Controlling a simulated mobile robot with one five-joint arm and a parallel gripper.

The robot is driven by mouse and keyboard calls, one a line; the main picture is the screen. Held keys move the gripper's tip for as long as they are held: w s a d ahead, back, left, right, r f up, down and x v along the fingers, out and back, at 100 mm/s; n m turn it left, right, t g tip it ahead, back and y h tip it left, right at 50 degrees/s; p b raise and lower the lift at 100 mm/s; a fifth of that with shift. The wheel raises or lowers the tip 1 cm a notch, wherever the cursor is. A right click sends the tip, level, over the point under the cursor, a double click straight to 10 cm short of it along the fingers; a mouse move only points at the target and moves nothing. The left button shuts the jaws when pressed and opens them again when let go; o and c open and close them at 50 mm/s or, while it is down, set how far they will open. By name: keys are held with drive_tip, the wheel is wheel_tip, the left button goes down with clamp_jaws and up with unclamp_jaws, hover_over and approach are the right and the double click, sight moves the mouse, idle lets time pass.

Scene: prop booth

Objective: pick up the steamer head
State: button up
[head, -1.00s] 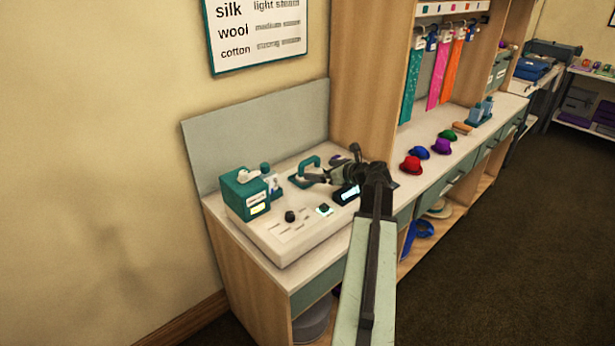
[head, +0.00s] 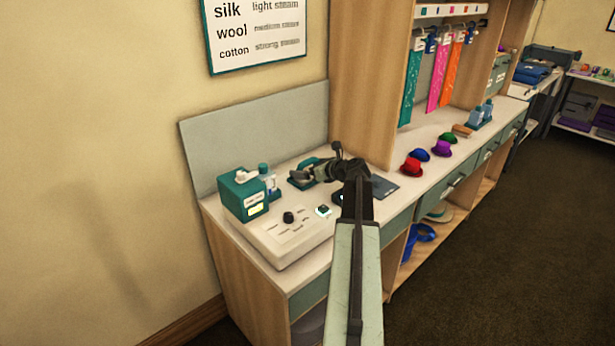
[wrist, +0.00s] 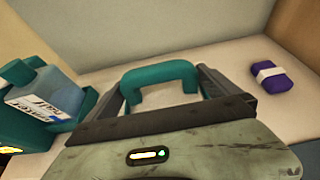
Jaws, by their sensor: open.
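The teal handled piece that looks like the steamer head (head: 302,166) sits on the pale console at the back of the bench, partly hidden by my gripper in the head view. Its arched handle (wrist: 160,74) shows clearly in the wrist view. My gripper (head: 303,177) is low over the console, right at the piece. In the wrist view my gripper (wrist: 160,83) is open, with one finger left and one right of the handle. I cannot tell whether either finger touches it. The lower part is hidden behind the gripper body.
A teal box (head: 243,195) and a blue labelled bottle (wrist: 52,93) stand left of the piece. A purple bundle with a white band (wrist: 281,76) lies to its right. A back panel (head: 255,135) rises behind. Small hats (head: 412,167) sit further right.

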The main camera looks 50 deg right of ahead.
drive_tip(key=c, duration=1.6)
wheel_tip(320, 180, up, 10)
drive_tip(key=p, duration=1)
drive_tip(key=shift+r, duration=0.15)
